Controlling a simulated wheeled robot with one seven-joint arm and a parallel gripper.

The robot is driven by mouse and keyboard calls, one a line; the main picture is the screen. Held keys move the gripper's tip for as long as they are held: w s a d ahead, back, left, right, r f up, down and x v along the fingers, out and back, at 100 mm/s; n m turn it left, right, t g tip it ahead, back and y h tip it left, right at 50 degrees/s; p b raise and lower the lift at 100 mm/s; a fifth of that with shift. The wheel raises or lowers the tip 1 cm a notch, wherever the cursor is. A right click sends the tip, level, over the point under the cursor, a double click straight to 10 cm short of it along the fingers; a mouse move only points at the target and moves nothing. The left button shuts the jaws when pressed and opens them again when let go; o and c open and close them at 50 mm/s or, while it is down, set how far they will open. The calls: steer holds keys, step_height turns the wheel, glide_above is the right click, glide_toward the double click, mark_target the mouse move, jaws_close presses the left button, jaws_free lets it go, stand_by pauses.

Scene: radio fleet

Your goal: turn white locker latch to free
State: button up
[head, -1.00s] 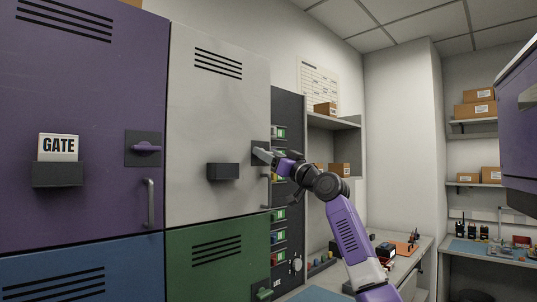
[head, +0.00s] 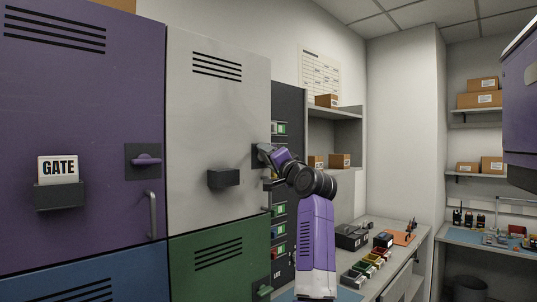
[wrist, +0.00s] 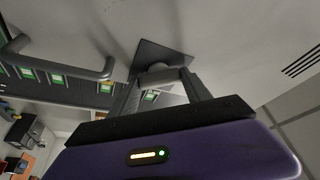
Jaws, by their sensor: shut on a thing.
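The white locker door (head: 218,120) stands left of centre in the head view and is shut. Its latch has a dark square plate (head: 257,156) near the door's right edge. My gripper (head: 268,152) is at this plate and covers the handle in the head view. In the wrist view, my gripper (wrist: 165,84) is shut on the grey latch handle (wrist: 160,69), in front of the plate (wrist: 174,55). The handle's turned angle is hard to tell.
A purple locker (head: 90,110) with a GATE card (head: 58,168) and its own latch (head: 146,160) is at left. A green locker (head: 215,262) is below. A bar handle (wrist: 60,66) sits close beside my gripper. A bench (head: 405,250) with small bins is at right.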

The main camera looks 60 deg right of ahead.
steer(key=shift+m+g, duration=0.7)
steer(key=shift+m, duration=1.2)
steer(key=shift+m+g, duration=0.7)
steer(key=shift+m, duration=1.2)
steer(key=o, duration=1.4)
steer(key=shift+c, duration=0.2)
steer(key=shift+s, duration=0.1)
steer(key=b+v, duration=0.3)
steer(key=v, duration=0.4)
steer(key=shift+s+r, duration=0.2)
steer(key=shift+s, duration=0.1)
steer(key=shift+a, duration=0.15)
